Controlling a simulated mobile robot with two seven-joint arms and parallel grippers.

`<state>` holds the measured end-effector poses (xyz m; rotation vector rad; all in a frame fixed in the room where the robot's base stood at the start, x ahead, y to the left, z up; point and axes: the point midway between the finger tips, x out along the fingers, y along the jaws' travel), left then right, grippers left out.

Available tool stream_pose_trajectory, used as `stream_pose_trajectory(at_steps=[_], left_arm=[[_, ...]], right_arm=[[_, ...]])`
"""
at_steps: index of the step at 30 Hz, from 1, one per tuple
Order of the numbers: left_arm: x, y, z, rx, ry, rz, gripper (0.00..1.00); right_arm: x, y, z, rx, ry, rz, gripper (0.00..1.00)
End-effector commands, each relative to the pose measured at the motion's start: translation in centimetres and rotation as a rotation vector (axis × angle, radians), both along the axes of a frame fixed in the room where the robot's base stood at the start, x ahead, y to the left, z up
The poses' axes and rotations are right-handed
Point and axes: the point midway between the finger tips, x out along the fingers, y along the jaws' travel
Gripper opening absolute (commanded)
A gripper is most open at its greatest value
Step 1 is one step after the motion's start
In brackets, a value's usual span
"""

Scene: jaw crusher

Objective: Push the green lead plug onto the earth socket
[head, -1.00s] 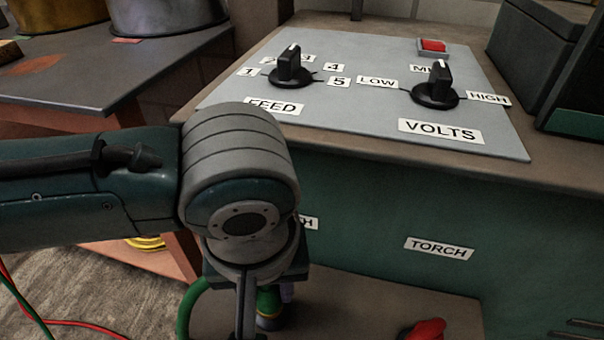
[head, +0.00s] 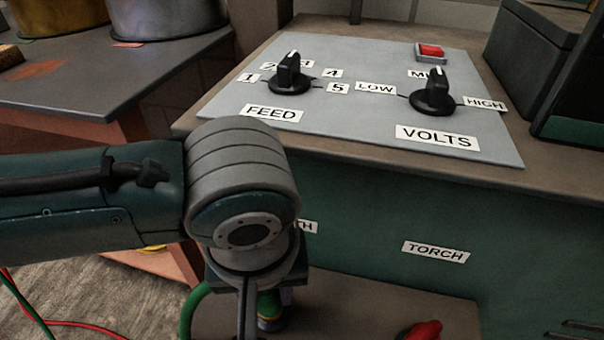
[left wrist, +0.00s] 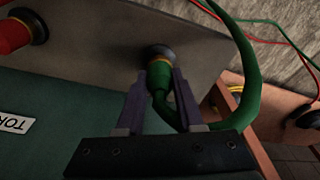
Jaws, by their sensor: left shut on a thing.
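The green lead plug (left wrist: 160,82) is between the two fingers of my left gripper (left wrist: 157,88) in the left wrist view, with its yellow-banded end at the dark round earth socket (left wrist: 157,52). I cannot tell how deep the plug sits. In the head view the plug (head: 268,304) shows low, partly behind my left gripper (head: 266,300) and wrist. The green lead (left wrist: 246,85) curves away from the plug. A label ending in "TH" (head: 306,227) is mostly hidden by my wrist. My right gripper is out of view.
A red plug (left wrist: 14,34) stands in the neighbouring socket, below the TORCH label (head: 436,252). Above is the panel with FEED (head: 289,76) and VOLTS (head: 434,97) knobs and a red button (head: 431,52). A side table (head: 105,70) stands at left. Loose red and green leads lie on the floor.

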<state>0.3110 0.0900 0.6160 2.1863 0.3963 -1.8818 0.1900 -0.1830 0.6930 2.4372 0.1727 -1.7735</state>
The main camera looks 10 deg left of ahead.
Motion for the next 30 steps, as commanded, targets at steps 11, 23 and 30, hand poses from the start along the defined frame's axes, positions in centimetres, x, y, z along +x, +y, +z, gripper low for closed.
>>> stream_pose_trajectory(at_steps=[11, 23, 30], left_arm=[[0.0, 0.0, -0.1, -0.001, -0.001, 0.000, 0.00], [0.1, 0.0, -0.8, -0.001, -0.003, 0.001, 0.00], [0.1, 0.0, -1.2, -0.001, -0.001, 0.001, 0.37]], right_arm=[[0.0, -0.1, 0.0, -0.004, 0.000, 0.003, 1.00], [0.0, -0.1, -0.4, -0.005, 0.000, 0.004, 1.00], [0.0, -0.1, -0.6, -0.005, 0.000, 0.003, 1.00]])
